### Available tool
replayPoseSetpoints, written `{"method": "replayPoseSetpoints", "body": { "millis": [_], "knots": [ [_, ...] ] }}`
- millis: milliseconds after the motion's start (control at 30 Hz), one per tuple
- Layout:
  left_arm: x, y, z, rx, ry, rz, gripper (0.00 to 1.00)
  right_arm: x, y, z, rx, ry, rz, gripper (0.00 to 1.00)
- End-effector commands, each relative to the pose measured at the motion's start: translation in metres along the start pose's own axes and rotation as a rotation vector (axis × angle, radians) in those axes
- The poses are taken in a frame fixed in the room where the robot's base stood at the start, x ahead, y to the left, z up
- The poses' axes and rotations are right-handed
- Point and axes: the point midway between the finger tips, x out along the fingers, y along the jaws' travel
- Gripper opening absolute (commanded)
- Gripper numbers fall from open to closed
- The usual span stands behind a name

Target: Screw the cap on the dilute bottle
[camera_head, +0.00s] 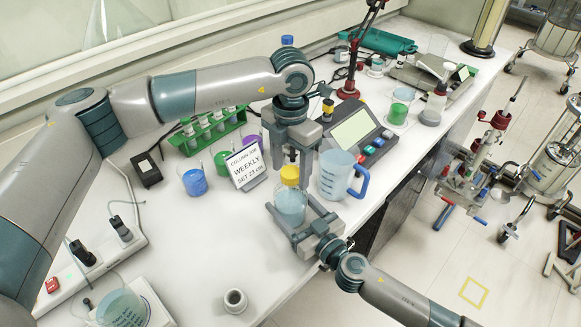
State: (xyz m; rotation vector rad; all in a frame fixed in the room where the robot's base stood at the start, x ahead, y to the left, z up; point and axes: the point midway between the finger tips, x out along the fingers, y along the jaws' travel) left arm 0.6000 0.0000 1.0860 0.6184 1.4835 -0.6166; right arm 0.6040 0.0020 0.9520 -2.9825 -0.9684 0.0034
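The dilute bottle (290,208) stands upright on the white bench with pale blue liquid in it. A yellow cap (290,174) is at the bottle's mouth; whether it is seated or just above the neck is hard to tell. My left gripper (292,162) points straight down over the cap, its fingers close to the cap's sides. Whether they touch it is not clear. My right gripper (289,212) comes in low from the lower right, with one finger on each side of the bottle's body, and appears shut on it.
A blue-handled jug (337,175) stands close right of the bottle, before a grey keypad device (355,137). A sign (246,166), a blue beaker (194,182) and a green tube rack (207,130) stand left. A small white pot (235,301) is near the front; bench around it is clear.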

Motion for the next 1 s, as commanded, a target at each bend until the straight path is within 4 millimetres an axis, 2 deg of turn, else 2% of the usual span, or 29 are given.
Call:
{"method": "replayPoseSetpoints", "body": {
  "millis": [167, 367, 567, 800, 1000],
  "knots": [
    [-0.001, 0.000, 0.000, 0.000, 0.000, 0.000, 0.58, 0.000, 0.000, 0.001, 0.002, -0.002, 0.000, 0.03],
    [-0.013, 0.000, 0.001, 0.000, -0.003, 0.001, 0.58, 0.000, 0.000, 0.001, 0.002, -0.002, 0.000, 0.03],
    [-0.041, 0.000, 0.001, 0.000, -0.003, 0.002, 0.58, 0.000, 0.000, 0.001, 0.002, -0.002, 0.000, 0.03],
    [-0.084, 0.000, 0.001, 0.000, -0.002, 0.002, 0.58, 0.000, 0.000, 0.001, 0.002, -0.002, 0.000, 0.03],
    [-0.110, 0.000, 0.001, 0.000, -0.001, 0.002, 0.58, 0.000, 0.000, 0.001, 0.002, -0.002, 0.000, 0.03]
  ]
}}
